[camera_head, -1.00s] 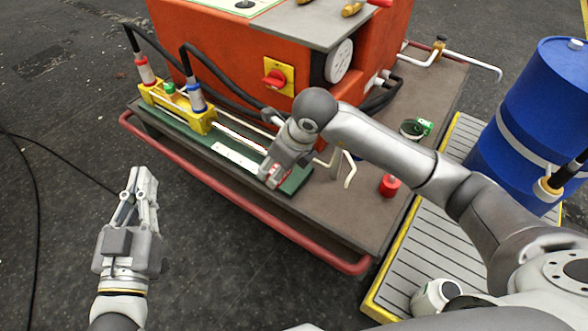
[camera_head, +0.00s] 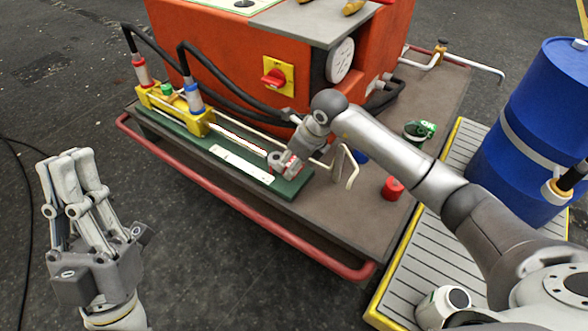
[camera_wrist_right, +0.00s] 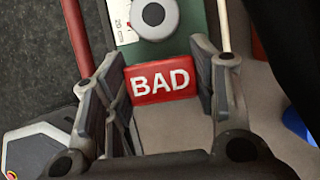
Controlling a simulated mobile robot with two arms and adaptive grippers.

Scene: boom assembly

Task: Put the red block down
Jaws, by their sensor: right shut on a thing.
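The red block (camera_wrist_right: 162,80) with white "BAD" lettering sits between the fingers of my right gripper (camera_wrist_right: 160,92) in the right wrist view. In the head view the right gripper (camera_head: 286,160) is over the right end of the green board (camera_head: 295,188), with a little of the red block (camera_head: 292,164) showing. The fingers are shut on the block. I cannot tell whether the block touches the board. A grey round knob (camera_wrist_right: 156,15) lies just beyond the block. My left gripper (camera_head: 68,170) is open and empty over the floor at left.
The bench (camera_head: 340,215) has a red front rail (camera_head: 250,215). An orange machine (camera_head: 225,50) is behind. A blue drum (camera_head: 530,110) stands at right.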

